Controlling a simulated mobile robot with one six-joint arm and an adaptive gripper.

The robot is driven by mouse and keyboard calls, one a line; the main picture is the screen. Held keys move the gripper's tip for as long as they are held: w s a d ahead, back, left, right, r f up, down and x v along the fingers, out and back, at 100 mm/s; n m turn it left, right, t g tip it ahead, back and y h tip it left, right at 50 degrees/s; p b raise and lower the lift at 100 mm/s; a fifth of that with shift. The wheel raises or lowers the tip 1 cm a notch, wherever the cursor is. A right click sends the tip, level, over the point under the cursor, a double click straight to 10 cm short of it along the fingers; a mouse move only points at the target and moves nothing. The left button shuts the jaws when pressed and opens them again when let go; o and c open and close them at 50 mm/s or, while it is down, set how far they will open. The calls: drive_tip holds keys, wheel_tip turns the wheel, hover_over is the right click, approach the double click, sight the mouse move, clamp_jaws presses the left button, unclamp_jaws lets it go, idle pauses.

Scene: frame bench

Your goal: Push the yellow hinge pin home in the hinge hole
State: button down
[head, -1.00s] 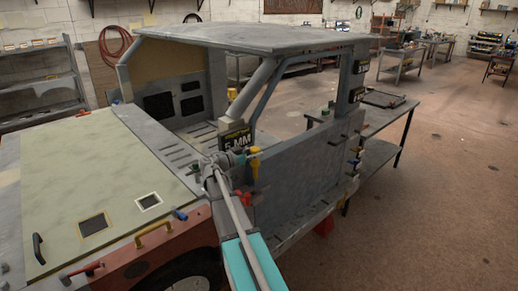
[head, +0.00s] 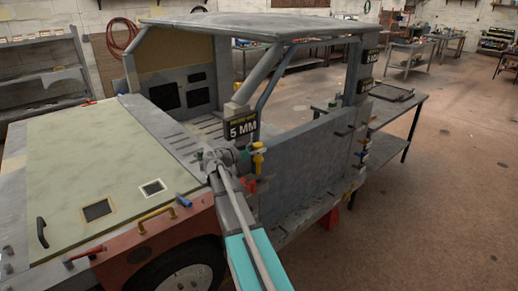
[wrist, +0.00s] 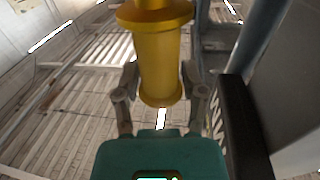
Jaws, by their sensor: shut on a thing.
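The yellow hinge pin (head: 258,158) shows beside the front edge of the grey door panel in the head view. In the wrist view the pin (wrist: 160,62) has a wide collar at the top and a rounded lower rim. My gripper (wrist: 160,85) has one finger on each side of the pin and is shut on it. In the head view my gripper (head: 243,160) is small and partly hidden by my own arm. I cannot make out the hinge hole in either view, nor how deep the pin sits.
A black sign reading 5 MM (head: 243,130) stands just behind the pin. A red part (head: 249,185) is below it. The grey door panel (head: 305,165) is to the right, and the pale hood (head: 90,170) is to the left. Open floor (head: 440,210) lies at the right.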

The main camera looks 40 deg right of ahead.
sight(254, 161)
drive_tip(key=shift+f+b, duration=0.8)
drive_tip(key=shift+f, duration=0.2)
drive_tip(key=shift+f+b, duration=1.65)
idle(1.4)
drive_tip(key=shift+c, duration=0.4)
unclamp_jaws()
drive_tip(key=a, duration=1.2)
drive_tip(key=shift+w, duration=0.45)
drive_tip(key=shift+f, duration=0.1)
idle(0.5)
